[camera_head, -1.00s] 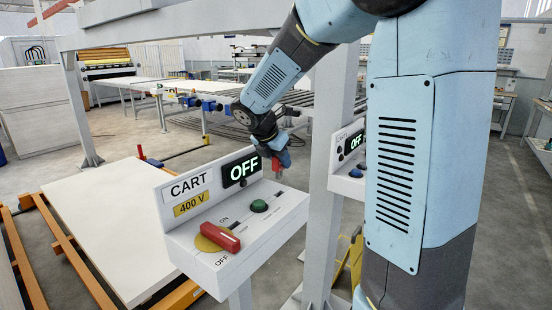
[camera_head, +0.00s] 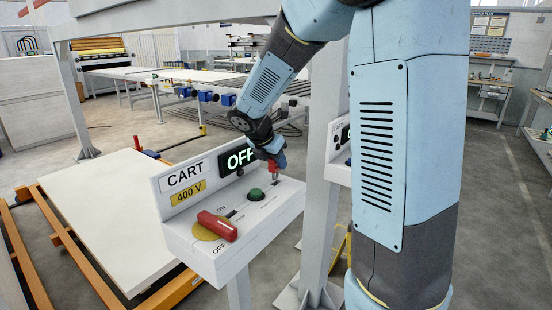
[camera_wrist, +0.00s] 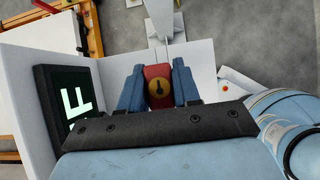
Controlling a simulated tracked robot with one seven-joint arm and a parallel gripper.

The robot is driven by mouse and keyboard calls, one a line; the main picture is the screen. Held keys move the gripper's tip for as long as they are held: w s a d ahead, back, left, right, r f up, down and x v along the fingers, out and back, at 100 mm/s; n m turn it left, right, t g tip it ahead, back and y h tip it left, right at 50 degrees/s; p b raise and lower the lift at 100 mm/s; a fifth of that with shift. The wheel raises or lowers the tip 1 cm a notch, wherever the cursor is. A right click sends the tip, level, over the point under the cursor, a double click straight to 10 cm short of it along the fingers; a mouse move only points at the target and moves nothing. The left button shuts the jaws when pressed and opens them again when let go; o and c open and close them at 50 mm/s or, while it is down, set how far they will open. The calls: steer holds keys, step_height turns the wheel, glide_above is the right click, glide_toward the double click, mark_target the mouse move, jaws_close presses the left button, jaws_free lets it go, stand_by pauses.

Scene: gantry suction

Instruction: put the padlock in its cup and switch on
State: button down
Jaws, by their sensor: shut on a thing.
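My gripper (camera_head: 273,163) is shut on a red padlock (camera_head: 274,173) above the right end of the white CART switch box (camera_head: 205,262). In the wrist view the padlock (camera_wrist: 158,86) shows its keyhole face between the two blue fingers (camera_wrist: 158,84). Whether the padlock touches the box top cannot be told. A red rotary handle (camera_head: 217,226) on a yellow disc lies between the ON and OFF marks, pointing toward OFF. A green button (camera_head: 256,195) sits behind it. The display (camera_head: 238,160) reads OFF. I cannot make out the cup.
A grey post (camera_head: 316,190) stands close to the right of the box, with a second control box (camera_head: 340,140) behind it. A white board (camera_head: 110,215) on an orange frame (camera_head: 60,238) lies at left. Roller tables stand behind.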

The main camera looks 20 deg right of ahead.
mark_target(276, 172)
steer(key=shift+f, duration=0.1)
steer(key=shift+f, duration=1.85)
steer(key=c, duration=0.7)
jaws_free()
steer(key=shift+f, duration=0.1)
steer(key=v, duration=1.3)
steer(key=shift+s+a+r, duration=0.15)
steer(key=shift+r, duration=0.15)
